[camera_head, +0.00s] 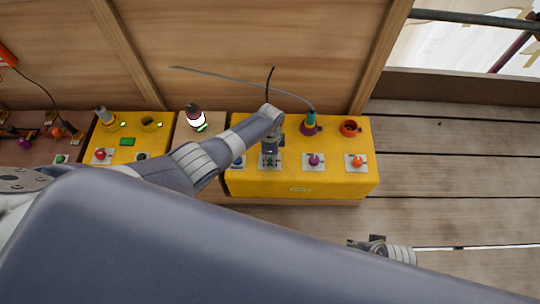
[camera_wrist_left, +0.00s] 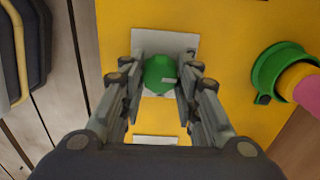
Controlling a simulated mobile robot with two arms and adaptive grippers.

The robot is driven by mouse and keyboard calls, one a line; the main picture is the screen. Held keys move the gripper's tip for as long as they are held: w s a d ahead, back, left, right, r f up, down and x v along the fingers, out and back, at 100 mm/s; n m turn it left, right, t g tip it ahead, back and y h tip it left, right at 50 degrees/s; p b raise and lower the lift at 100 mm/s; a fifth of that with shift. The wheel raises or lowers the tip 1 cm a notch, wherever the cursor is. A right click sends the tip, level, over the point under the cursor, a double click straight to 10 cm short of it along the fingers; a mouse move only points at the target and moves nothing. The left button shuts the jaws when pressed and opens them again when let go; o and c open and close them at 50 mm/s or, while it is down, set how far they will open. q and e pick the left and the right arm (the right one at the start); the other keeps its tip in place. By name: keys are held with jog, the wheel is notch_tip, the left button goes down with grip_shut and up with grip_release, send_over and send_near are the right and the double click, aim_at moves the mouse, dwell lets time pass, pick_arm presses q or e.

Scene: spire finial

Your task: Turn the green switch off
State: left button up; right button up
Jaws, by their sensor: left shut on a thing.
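The green switch (camera_wrist_left: 160,75) is a round green knob on a pale square plate (camera_wrist_left: 190,42) on the yellow box. In the left wrist view my left gripper (camera_wrist_left: 160,82) has a finger on each side of the knob and is shut on it. In the head view my left gripper (camera_head: 270,158) is over the front of the yellow box (camera_head: 335,187), and it mostly hides the green switch. My right gripper (camera_head: 372,245) shows only in part at the lower right, apart from the box; its fingers are not clear.
Beside the gripper on the same box are a blue knob (camera_head: 238,161), a purple knob (camera_head: 314,160) and an orange knob (camera_head: 356,161). A wooden wall (camera_head: 250,50) rises behind; planks lie right.

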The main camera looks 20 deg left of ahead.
aim_at(270, 158)
pick_arm(q)
jog(key=o, duration=1.1)
jog(key=shift+c, duration=0.2)
notch_tip(270, 158, up, 12)
dwell(0.4)
